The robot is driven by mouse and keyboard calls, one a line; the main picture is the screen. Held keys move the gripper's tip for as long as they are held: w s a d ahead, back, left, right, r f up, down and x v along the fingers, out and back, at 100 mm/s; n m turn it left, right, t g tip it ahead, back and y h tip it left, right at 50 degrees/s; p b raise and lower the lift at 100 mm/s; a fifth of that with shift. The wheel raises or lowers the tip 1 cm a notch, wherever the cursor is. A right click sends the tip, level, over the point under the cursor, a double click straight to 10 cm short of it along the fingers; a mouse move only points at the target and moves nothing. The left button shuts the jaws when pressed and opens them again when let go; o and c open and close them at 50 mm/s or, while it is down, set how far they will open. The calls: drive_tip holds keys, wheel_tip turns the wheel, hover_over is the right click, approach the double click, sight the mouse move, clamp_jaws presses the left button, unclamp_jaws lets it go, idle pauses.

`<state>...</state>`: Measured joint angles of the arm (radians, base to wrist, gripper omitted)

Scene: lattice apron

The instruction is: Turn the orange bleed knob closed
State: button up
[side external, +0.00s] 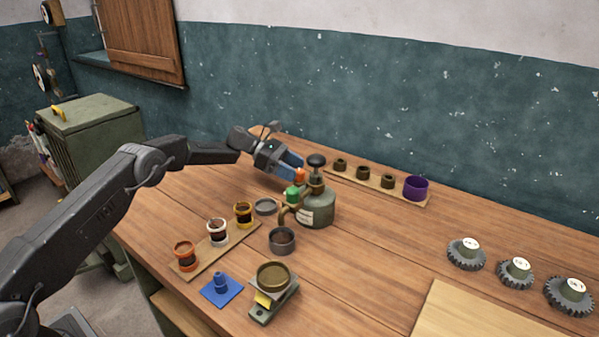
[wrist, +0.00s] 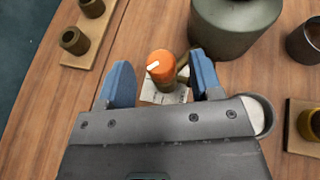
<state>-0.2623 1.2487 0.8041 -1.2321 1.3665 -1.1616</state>
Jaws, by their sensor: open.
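The orange bleed knob (wrist: 160,68) sits on the side of the grey-green canister (side external: 318,207), and its orange top shows in the side view (side external: 300,175). A white pointer line marks its face. My gripper (wrist: 162,82) is open, with one blue finger on each side of the knob in the wrist view. Gaps show between the knob and both fingers, so I see no contact. In the side view my gripper (side external: 292,170) comes in from the left, low over the table. A green knob (side external: 292,193) and a black pump handle (side external: 317,161) are also on the canister.
A board with several brown cups (side external: 362,172) and a purple cup (side external: 415,187) lies behind the canister. Jars (side external: 217,231), a grey cup (side external: 282,240) and a brass cup on a stand (side external: 273,277) stand in front. Gears (side external: 515,271) lie right; the table between is clear.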

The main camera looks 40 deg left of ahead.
drive_tip(key=v, duration=1.1)
drive_tip(key=shift+a, duration=0.1)
drive_tip(key=s+d+n+t+y, duration=0.5)
drive_tip(key=s+n+t, duration=0.1)
drive_tip(key=n+t, duration=0.1)
drive_tip(key=x, duration=1.3)
drive_tip(key=shift+f, duration=0.1)
